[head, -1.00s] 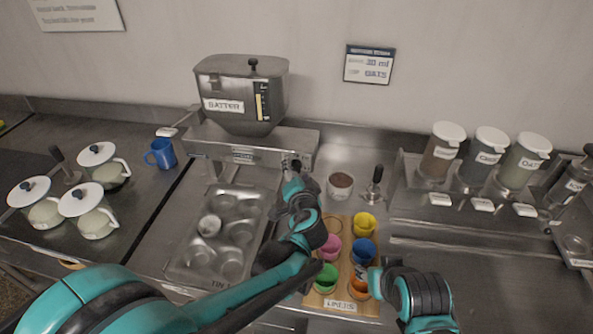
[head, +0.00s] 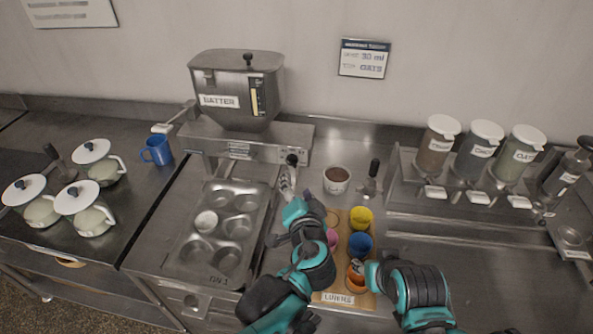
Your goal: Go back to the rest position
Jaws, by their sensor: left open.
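Yellow (head: 361,217) and blue (head: 359,245) cups stand on the board. A pink cup (head: 332,239) is mostly hidden behind my left arm.
A white liner (head: 206,222) sits in one tin well. A bowl of brown stuff (head: 337,180) stands behind the board. Lidded pots (head: 89,213) and a blue mug (head: 157,151) are at left; topping dispensers (head: 476,152) are at right. The right counter front is clear.

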